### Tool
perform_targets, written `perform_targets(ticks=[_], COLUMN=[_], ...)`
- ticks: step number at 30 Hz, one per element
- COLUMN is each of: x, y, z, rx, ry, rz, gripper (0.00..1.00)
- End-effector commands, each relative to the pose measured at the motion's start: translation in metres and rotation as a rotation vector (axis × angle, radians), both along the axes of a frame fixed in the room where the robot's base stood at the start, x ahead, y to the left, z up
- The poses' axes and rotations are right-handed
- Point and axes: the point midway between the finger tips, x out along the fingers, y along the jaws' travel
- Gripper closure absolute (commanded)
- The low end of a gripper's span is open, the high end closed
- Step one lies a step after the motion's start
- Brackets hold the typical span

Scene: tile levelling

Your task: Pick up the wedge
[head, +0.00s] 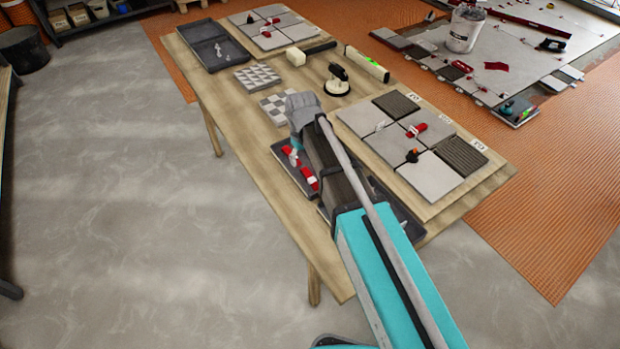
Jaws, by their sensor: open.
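Red wedges (309,175) lie in a dark tray (283,148) at the near-left edge of the wooden table, partly hidden behind my arm. Single wedges are hard to tell apart at this size. Another red wedge-like piece (417,130) sits on the grey tile panel (440,208) to the right.
Beyond my arm on the wooden table (235,112) are checkered tile sheets (257,76), a suction cup lifter (337,80), a spirit level (367,64), a mallet (311,52) and another dark tray (213,45). A bucket (464,30) stands on the tiled floor behind.

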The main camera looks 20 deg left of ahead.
Motion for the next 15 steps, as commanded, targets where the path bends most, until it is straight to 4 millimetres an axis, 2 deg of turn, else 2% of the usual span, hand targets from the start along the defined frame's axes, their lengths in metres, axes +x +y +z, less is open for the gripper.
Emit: perform_targets(ticks=[8, 15], x=[0.000, 0.001], y=[0.000, -0.002], z=[-0.002, -0.015], rx=[0.000, 0.000], ry=[0.000, 0.000], rz=[0.000, -0.001], gripper=[0.29, 0.29])
